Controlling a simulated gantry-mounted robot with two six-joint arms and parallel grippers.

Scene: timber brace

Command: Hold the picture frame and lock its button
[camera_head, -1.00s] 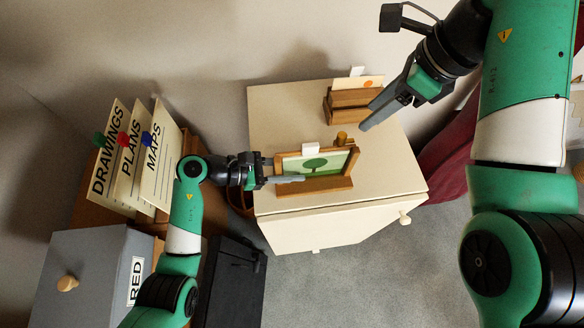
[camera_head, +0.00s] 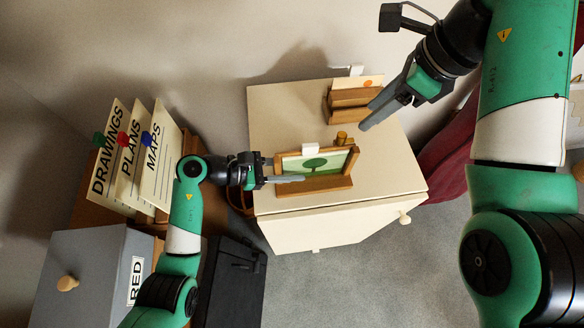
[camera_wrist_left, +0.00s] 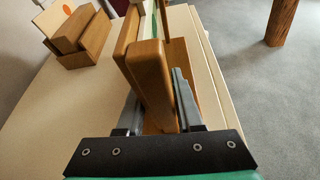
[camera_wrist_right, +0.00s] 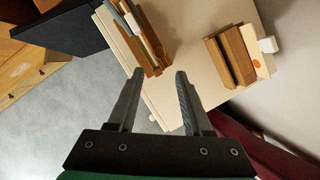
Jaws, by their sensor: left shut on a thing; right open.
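The picture frame (camera_head: 318,164) is wooden with a green tree picture and stands on the cream cabinet top. My left gripper (camera_head: 270,181) is shut on its left side; the left wrist view shows the wooden side post (camera_wrist_left: 150,75) between the fingers. A small round brown knob (camera_head: 342,138), perhaps the button, shows behind the frame's right end. A white block (camera_head: 310,149) is at the frame's upper edge. My right gripper (camera_head: 372,123) is open and empty, above and to the right of the frame; its fingers also show apart in the right wrist view (camera_wrist_right: 157,105).
A second wooden holder (camera_head: 350,105) with a card stands at the back of the cabinet top (camera_head: 285,110). Upright cards (camera_head: 140,160) labelled DRAWINGS, PLANS and MAPS stand at the left. The cabinet's right front is clear.

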